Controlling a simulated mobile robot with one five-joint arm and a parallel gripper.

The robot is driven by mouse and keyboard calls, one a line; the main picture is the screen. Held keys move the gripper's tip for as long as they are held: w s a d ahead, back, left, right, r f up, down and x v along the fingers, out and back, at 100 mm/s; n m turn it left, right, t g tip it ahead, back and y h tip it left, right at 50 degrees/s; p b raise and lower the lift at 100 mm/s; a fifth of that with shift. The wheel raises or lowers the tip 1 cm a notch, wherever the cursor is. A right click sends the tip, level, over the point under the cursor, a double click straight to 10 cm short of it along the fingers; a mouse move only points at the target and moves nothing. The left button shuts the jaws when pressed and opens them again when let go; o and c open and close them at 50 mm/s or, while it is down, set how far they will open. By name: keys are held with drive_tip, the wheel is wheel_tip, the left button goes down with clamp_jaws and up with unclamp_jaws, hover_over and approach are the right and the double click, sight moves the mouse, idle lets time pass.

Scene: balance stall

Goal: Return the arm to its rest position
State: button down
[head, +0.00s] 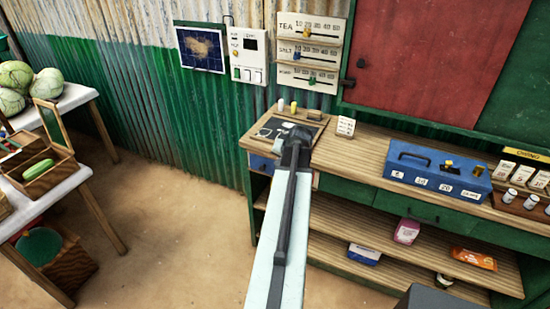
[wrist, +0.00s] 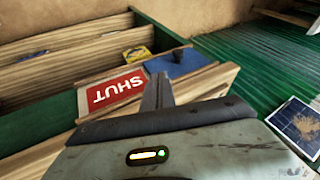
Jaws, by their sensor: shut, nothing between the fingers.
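My arm reaches up and away from the bottom of the head view. My gripper (head: 297,132) is at its far end, over the left end of the wooden counter (head: 350,160), in front of a dark board (head: 285,128). In the wrist view my gripper (wrist: 158,92) shows with its fingers together and nothing between them. A red sign reading SHUT (wrist: 115,92) lies just left of the fingers, and a blue item (wrist: 180,63) is beyond them. I cannot tell whether the fingers touch anything.
A blue box (head: 438,175) and a small white card (head: 346,127) stand on the counter. Shelves below hold several packets. At left is a table (head: 75,97) with cabbages and a wooden crate (head: 40,170). Wall panels (head: 310,50) hang behind. The sandy floor (head: 175,220) between is clear.

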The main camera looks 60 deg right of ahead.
drive_tip(key=shift+v, duration=0.95)
